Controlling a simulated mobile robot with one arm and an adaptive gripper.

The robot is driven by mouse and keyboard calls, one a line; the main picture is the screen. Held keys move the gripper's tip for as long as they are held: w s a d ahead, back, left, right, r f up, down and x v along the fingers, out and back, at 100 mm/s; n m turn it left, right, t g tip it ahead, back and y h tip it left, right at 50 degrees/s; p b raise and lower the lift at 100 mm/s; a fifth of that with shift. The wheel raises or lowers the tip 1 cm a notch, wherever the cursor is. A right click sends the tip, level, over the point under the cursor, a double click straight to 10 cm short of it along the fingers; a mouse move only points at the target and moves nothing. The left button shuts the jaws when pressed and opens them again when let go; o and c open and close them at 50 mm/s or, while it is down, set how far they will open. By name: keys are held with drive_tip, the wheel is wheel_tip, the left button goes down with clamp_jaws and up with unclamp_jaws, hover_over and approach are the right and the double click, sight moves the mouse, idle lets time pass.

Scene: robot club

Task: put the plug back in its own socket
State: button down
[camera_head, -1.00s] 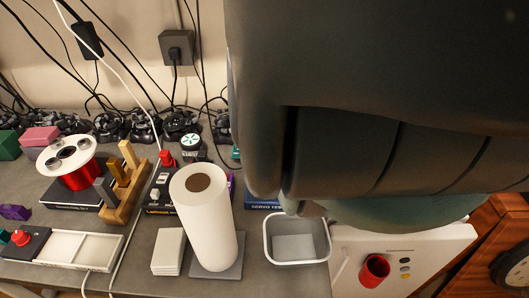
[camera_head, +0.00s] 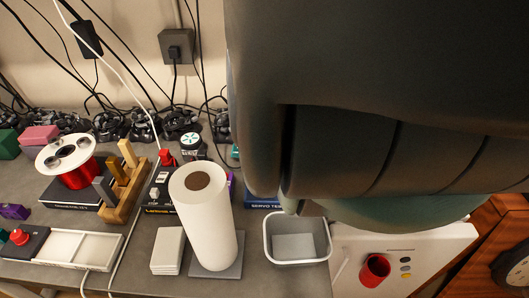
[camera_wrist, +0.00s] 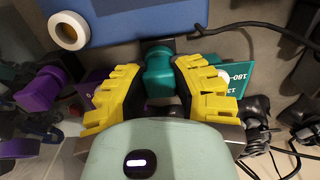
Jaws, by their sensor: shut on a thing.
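In the wrist view my gripper (camera_wrist: 164,92), with yellow ribbed fingers, is shut on a teal block-shaped piece (camera_wrist: 158,72), which looks like the plug. A dark part sits at its far end, close to the blue box edge. A teal plate with white lettering (camera_wrist: 238,75) lies just right of the fingers. A purple piece (camera_wrist: 92,85) shows left of them. I cannot tell which piece is the socket or whether the plug touches it. In the head view my arm hides the gripper.
A blue box (camera_wrist: 135,18) carrying a white ring (camera_wrist: 68,31) borders the grip. A black cable (camera_wrist: 265,29) runs right. In the head view a paper roll (camera_head: 207,225), a grey bin (camera_head: 297,222) and a red spool (camera_head: 73,172) crowd the bench. Black cables hang along the wall.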

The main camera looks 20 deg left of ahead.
drive_tip(key=c, duration=0.7)
unclamp_jaws()
